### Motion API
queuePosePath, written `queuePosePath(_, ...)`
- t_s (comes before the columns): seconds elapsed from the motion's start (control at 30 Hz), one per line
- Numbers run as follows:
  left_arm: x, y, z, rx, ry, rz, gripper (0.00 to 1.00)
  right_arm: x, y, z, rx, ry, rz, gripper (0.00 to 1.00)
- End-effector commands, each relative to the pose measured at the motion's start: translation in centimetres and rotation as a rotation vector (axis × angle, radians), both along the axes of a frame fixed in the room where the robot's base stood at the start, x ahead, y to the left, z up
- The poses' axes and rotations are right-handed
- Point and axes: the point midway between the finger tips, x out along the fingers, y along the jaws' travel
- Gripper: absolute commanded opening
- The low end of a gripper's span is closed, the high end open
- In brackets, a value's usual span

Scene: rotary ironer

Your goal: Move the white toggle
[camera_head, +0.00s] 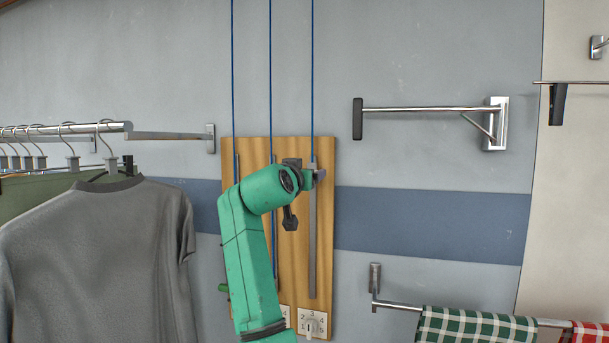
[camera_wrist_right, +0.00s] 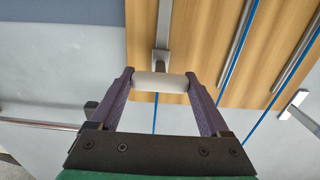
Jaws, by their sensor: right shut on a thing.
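The white toggle (camera_wrist_right: 170,84) is a short pale cylinder at the end of a grey metal stem (camera_wrist_right: 161,60) on the wooden board (camera_head: 325,215). My right gripper (camera_wrist_right: 160,80) has one purple finger at each end of the toggle and is shut on it. In the head view my green arm stands in front of the board, and its wrist is near the top of the rightmost metal track (camera_head: 313,240). The toggle and fingers cannot be made out there. My left gripper is not in view.
Blue cords (camera_head: 312,80) run up the wall from the board. A numbered plate (camera_head: 312,323) is at its foot. A grey shirt (camera_head: 100,250) hangs close on the left. A wall bracket (camera_head: 430,109) sticks out at right, above a rail with checked cloths (camera_head: 470,330).

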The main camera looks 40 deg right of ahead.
Motion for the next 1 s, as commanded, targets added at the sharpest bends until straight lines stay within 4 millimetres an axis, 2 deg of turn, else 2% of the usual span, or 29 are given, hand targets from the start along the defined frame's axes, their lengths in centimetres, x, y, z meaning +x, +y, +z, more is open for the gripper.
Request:
queuePosePath(0.03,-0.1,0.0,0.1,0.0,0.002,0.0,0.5,-0.2,0.0,0.8,-0.012,-0.012,0.001,0.91)
queuePosePath(0.07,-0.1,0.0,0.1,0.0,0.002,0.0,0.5,-0.2,0.0,0.8,-0.012,-0.012,0.001,1.0)
queuePosePath(0.3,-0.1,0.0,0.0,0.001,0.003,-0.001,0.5,-0.1,0.1,0.4,-0.009,-0.008,0.001,1.0)
queuePosePath(0.43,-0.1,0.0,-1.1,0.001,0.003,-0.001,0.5,-0.8,1.2,0.0,-0.007,-0.011,0.002,1.0)
queuePosePath(0.57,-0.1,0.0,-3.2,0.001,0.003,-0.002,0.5,-2.6,3.9,-0.4,-0.007,-0.012,0.005,1.0)
queuePosePath(0.7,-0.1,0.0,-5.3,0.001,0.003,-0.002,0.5,-5.1,7.4,-0.4,-0.007,-0.014,0.006,1.0)
queuePosePath(0.8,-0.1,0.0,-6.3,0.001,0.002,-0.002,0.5,-6.7,9.6,-0.2,-0.008,-0.013,0.004,1.0)
queuePosePath(1.0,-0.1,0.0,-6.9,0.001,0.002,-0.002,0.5,-8.3,11.8,0.2,-0.009,-0.01,0.002,1.0)
